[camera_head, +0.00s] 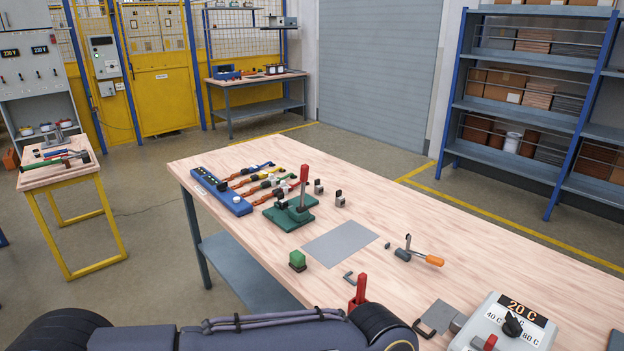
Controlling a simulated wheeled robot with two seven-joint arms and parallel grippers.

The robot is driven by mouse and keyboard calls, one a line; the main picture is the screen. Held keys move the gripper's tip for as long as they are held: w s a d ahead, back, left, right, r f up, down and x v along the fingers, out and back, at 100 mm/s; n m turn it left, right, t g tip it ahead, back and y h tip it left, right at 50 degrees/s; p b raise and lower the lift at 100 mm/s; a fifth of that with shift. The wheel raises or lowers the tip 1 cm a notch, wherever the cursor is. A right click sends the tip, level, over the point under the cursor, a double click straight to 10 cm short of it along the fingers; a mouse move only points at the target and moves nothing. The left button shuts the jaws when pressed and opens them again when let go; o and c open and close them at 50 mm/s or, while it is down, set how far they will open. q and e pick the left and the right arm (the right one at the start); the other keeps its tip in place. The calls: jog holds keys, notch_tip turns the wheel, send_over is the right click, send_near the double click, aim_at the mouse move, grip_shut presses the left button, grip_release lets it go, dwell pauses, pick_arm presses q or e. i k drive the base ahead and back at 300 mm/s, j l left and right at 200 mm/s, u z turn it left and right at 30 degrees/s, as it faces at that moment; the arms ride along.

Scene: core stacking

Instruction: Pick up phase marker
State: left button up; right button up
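I cannot tell for certain which object is the phase marker. A small green block (297,260) with a dark base stands alone near the front edge of the wooden table (420,245). Small dark-topped grey pieces (340,199) stand behind a green base (290,214) with an upright red-tipped post. A blue strip (221,192) with several coloured leads (262,184) lies at the table's left end. One of my arms crosses the bottom of the view, in front of the table. Neither gripper shows.
A flat grey plate (340,243) lies mid-table. An orange-handled tool (420,256) lies to its right. A red-handled object (359,291) is partly hidden behind my arm. A dial box (505,323) stands at the front right.

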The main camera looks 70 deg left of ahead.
aim_at(271, 177)
jog(key=k+j+u, duration=0.15)
jog(key=k+u, duration=0.15)
jog(key=k, duration=0.2)
jog(key=k+j+u, duration=0.25)
jog(key=k, duration=0.2)
jog(key=u, duration=1.7)
jog(key=i+j+z, duration=0.15)
jog(key=z, duration=0.75)
jog(key=i+j+z, duration=0.25)
jog(key=j+z, duration=0.2)
jog(key=j, duration=0.25)
jog(key=i+j+z, duration=0.25)
jog(key=j, duration=0.15)
jog(key=j+z, duration=0.25)
jog(key=j, duration=0.15)
